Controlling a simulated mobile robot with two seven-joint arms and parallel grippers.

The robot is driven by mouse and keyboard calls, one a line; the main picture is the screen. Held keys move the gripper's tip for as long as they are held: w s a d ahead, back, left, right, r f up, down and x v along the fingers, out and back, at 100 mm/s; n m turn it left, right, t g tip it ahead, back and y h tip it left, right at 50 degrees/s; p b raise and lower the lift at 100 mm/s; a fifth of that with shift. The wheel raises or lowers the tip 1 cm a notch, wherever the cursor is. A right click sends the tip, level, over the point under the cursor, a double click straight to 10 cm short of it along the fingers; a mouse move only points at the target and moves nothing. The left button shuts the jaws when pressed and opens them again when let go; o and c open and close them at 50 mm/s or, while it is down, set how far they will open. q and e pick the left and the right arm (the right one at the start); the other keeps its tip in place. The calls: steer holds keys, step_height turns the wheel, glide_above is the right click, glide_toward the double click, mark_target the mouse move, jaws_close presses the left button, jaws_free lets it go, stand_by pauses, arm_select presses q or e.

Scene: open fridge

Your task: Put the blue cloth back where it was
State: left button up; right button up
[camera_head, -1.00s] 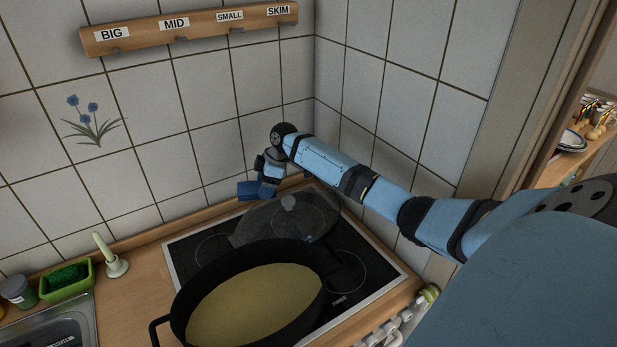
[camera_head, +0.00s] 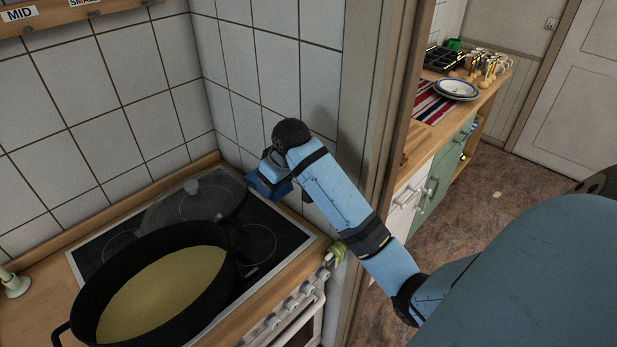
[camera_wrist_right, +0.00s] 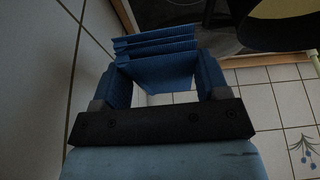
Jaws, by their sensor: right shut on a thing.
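In the head view my right gripper (camera_head: 272,176) hangs over the right side of the stove, in front of the tiled wall. It is shut on the blue cloth (camera_wrist_right: 155,70), which shows in the right wrist view as a folded, ridged blue piece between the two fingers. In the head view only a small dark blue part is visible below my wrist, and I cannot tell cloth from finger there. My left gripper is not in view.
A large black pot (camera_head: 105,290) with yellowish contents stands on the stove (camera_head: 262,240). A glass lid (camera_head: 190,205) lies behind it. A light green item (camera_head: 336,254) is at the stove's front right corner. A door frame (camera_head: 385,130) stands right of my forearm.

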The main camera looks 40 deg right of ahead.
steer(key=shift+s+d+f+m, duration=0.4)
steer(key=shift+s, duration=0.25)
steer(key=p, duration=0.2)
glide_above(283, 240)
steer(key=s, duration=0.1)
step_height(283, 240, down, 15)
steer(key=shift+s+r, duration=0.1)
steer(key=shift+s, duration=0.05)
step_height(283, 240, down, 4)
steer(key=shift+r, duration=0.1)
steer(key=shift+f, duration=0.25)
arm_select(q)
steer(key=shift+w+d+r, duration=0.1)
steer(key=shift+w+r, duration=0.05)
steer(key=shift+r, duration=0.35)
arm_select(e)
steer(key=shift+f, duration=0.1)
steer(key=o, duration=1.2)
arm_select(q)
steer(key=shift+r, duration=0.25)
